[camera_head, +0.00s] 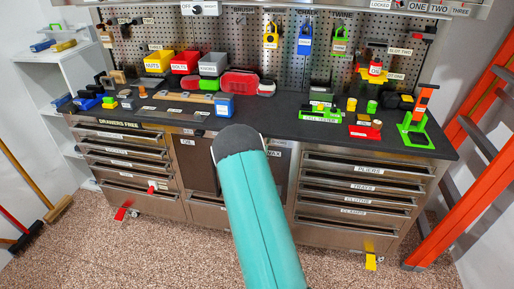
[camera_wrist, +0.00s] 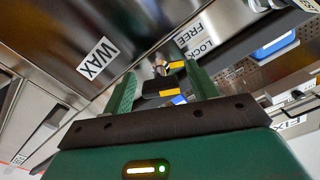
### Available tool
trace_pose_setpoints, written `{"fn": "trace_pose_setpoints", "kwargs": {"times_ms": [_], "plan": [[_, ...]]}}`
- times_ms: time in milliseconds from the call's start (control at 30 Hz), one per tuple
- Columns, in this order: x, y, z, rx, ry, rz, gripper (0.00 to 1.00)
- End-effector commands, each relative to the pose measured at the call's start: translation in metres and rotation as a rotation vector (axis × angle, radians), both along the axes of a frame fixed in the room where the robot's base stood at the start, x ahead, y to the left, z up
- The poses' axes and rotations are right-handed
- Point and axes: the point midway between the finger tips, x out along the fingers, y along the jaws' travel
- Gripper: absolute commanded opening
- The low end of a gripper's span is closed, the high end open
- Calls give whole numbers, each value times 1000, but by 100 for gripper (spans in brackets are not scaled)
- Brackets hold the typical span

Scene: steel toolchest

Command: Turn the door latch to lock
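The door latch (camera_wrist: 161,70) shows in the wrist view as a small silver and dark piece near the FREE and LOCK labels (camera_wrist: 195,43). It lies between the green fingers of my gripper (camera_wrist: 160,77), close to their tips. The fingers stand apart, and I cannot tell whether either touches the latch. Black parts with yellow marks also show between the fingers; I cannot tell what they belong to. The steel WAX door (camera_wrist: 60,45) is on the left. In the head view my teal arm hides the latch and gripper; part of the WAX label (camera_head: 274,154) shows beside it.
The dark worktop (camera_head: 270,110) holds bins, blocks and tools. Drawers (camera_head: 360,187) stand on the right and more drawers (camera_head: 125,153) on the left. An orange ladder (camera_head: 470,170) leans at the right. Brooms (camera_head: 40,205) stand at the left. The floor in front is clear.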

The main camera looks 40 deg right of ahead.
Motion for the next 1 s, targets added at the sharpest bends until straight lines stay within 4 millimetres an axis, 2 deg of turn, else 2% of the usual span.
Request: {"fn": "trace_pose_setpoints", "kwargs": {"times_ms": [267,367,800,1000], "plan": [[-5,7,0,0,1,0,58],[-14,19,-1,2,3,0,58],[-70,93,0,0,2,2,58],[-83,108,0,0,-1,1,58]]}}
